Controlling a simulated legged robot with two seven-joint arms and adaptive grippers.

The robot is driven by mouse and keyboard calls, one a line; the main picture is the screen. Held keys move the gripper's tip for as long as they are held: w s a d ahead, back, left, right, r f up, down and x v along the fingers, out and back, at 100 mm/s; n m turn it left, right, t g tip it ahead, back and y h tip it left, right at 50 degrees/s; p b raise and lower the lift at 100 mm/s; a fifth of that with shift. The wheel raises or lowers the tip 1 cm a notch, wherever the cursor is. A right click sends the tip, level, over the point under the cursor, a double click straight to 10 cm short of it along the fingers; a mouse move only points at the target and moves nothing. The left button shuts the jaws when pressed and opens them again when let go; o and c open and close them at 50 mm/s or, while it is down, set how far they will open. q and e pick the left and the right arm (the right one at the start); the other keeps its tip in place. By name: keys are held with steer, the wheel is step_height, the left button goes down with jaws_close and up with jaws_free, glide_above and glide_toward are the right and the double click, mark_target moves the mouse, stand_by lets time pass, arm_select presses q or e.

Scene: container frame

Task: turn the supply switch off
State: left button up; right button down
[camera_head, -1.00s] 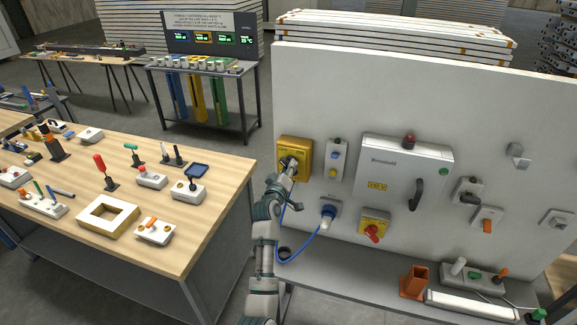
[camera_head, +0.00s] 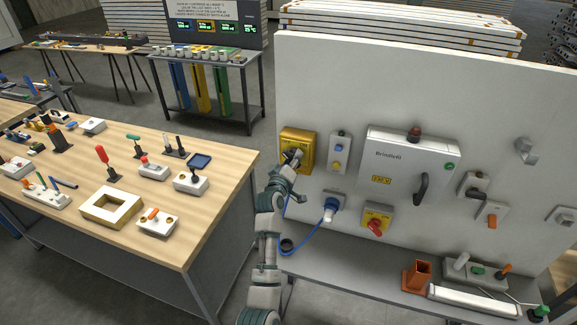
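A yellow switch box (camera_head: 307,137) is mounted at the upper left of the white panel, with a dark and grey knob at its middle. My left gripper (camera_head: 294,160) is at the front of this box, over its knob. The fingers are small and partly merge with the knob, so I cannot tell whether they are shut on it or what position the knob has. A second yellow box with a red rotary handle (camera_head: 375,228) sits lower on the panel. I cannot tell from labels which one is the supply switch. My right gripper is not in view.
A grey cabinet (camera_head: 402,165) with a dark handle and a red lamp is right of the yellow box. A wooden table (camera_head: 215,215) with several switches stands at left.

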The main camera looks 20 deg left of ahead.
arm_select(q)
steer(key=s, duration=1.1)
steer(key=shift+s+a, duration=0.3)
steer(key=shift+a, duration=0.05)
